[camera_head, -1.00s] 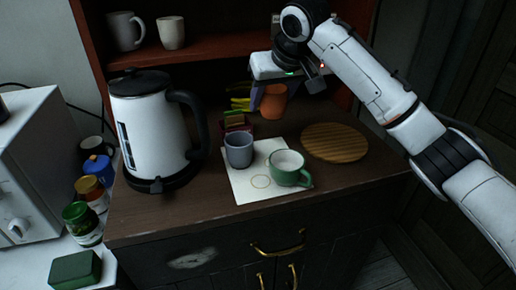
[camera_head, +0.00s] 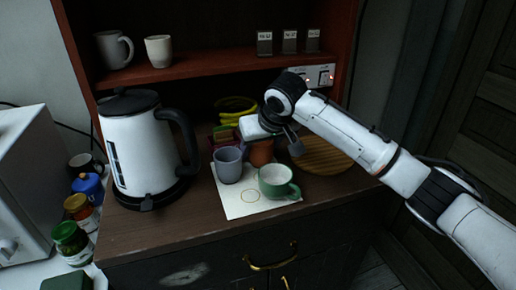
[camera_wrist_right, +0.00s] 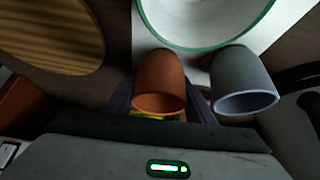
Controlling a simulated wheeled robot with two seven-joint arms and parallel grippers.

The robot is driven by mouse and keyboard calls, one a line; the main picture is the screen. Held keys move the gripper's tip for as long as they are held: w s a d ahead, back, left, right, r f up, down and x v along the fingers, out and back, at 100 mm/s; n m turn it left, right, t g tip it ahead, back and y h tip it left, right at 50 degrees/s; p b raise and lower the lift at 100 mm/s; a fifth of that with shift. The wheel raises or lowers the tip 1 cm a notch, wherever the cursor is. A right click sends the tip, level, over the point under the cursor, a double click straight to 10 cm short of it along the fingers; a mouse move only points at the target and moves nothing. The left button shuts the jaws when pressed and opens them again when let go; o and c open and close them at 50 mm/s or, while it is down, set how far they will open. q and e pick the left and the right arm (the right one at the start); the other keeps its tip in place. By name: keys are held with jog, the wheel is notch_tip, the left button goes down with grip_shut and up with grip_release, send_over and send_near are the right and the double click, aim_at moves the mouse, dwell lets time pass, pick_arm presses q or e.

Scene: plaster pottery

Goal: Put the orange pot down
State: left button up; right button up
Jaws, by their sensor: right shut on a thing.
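The orange pot (camera_head: 261,154) is in my right gripper (camera_head: 268,137), behind the green mug and to the right of the grey-blue mug. Its upper part is hidden by the gripper in the head view. In the right wrist view the orange pot (camera_wrist_right: 160,86) is beside the grey-blue mug, with a narrow gap between them. The pot is low, near the white sheet's back edge; I cannot tell whether it touches the surface. My left gripper is not in view.
A white sheet (camera_head: 232,207) with a drawn ring bears a grey-blue mug (camera_head: 228,166) and a green mug (camera_head: 274,190). A round wooden board (camera_head: 335,158) lies to the right. A white kettle (camera_head: 138,150) stands left. A shelf (camera_head: 205,66) is above the back.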

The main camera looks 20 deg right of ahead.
jog(key=o, duration=0.8)
jog(key=shift+f, duration=0.15)
jog(key=shift+r, duration=0.3)
jog(key=b+v, duration=0.1)
jog(key=v, duration=1)
jog(key=shift+s+r, duration=0.2)
jog(key=shift+r, duration=0.15)
